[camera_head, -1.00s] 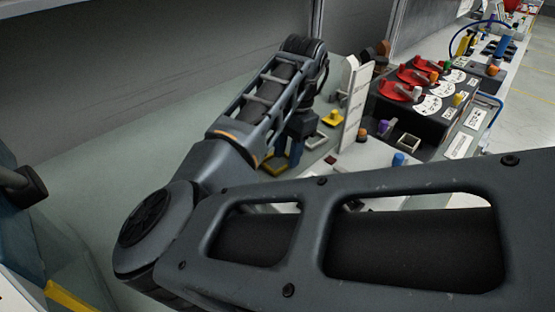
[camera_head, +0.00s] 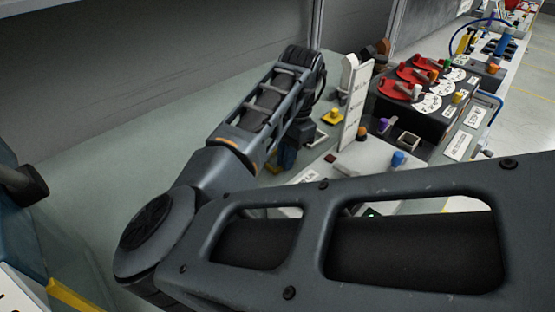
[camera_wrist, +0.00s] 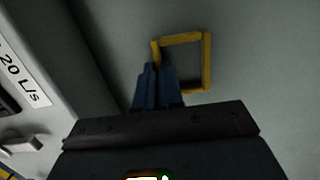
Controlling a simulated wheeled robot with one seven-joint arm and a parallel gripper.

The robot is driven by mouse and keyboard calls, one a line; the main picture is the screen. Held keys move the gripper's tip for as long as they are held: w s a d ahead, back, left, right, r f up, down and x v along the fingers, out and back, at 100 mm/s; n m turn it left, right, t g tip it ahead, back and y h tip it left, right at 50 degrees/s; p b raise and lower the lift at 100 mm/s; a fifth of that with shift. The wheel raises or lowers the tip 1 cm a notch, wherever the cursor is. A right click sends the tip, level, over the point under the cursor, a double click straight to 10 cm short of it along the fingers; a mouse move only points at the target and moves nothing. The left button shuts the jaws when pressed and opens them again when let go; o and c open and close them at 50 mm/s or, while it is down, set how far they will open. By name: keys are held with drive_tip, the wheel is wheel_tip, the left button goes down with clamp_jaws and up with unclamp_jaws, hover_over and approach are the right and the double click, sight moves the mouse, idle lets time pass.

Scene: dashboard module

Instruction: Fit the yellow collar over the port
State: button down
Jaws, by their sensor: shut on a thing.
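The yellow collar (camera_wrist: 207,62) is a hollow square frame. In the wrist view it extends up and right from my gripper (camera_wrist: 159,76), whose blue fingers are shut on its left side. Grey surface shows through the collar's opening. I cannot tell for sure which fixture is the port; a square, light-rimmed opening (camera_head: 409,142) is on the dashboard at the right.
A yellow knob (camera_head: 333,116) stands near a white upright plate (camera_head: 356,106). A blue knob (camera_head: 398,158), a purple knob (camera_head: 385,124) and a black box with red levers (camera_head: 412,92) are to the right. In the wrist view a lettered panel (camera_wrist: 22,72) is at the left.

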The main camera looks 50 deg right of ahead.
wheel_tip(320, 180, up, 10)
idle(0.7)
